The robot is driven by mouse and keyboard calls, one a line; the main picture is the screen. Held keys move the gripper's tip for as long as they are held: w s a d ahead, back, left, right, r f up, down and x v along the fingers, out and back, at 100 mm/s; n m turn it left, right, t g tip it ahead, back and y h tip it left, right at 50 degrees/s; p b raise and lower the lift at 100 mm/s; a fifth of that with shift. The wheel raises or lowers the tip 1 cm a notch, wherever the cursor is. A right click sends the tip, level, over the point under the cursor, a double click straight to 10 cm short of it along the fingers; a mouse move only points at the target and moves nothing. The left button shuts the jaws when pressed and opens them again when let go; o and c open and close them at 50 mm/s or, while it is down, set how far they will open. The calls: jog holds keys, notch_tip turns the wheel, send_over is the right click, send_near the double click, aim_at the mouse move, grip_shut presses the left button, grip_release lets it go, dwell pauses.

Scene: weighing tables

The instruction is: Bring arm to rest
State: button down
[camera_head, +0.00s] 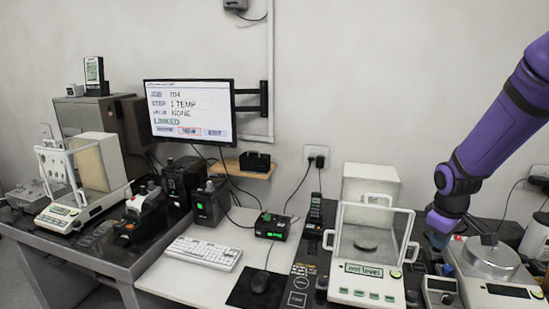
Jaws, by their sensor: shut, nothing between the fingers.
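My purple arm (492,131) comes in from the upper right and bends down to a dark joint and a short purple link (440,221).
A glass-shielded balance (368,293) reading "not level" stands left of my arm's end. A monitor (189,112) hangs at the back. Another shielded balance (58,216) stands left.

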jog(key=s+a+r+m+t, duration=0.1)
jog(key=s+a+r, duration=0.15)
jog(key=r, duration=0.25)
jog(key=s+a+r+m, duration=0.1)
jog(key=s+r, duration=0.2)
jog(key=r, duration=0.2)
jog(key=s+a+r+m+t, duration=0.1)
jog(key=s+a+r+m, duration=0.1)
jog(key=s+r, duration=0.4)
jog(key=s+a+r+m+t+y, duration=0.1)
jog(key=s+a+r, duration=0.4)
jog(key=s, duration=0.8)
jog(key=shift+a+r+m+t, duration=0.15)
jog(key=shift+r+m+t, duration=0.35)
jog(key=shift+r+m, duration=0.2)
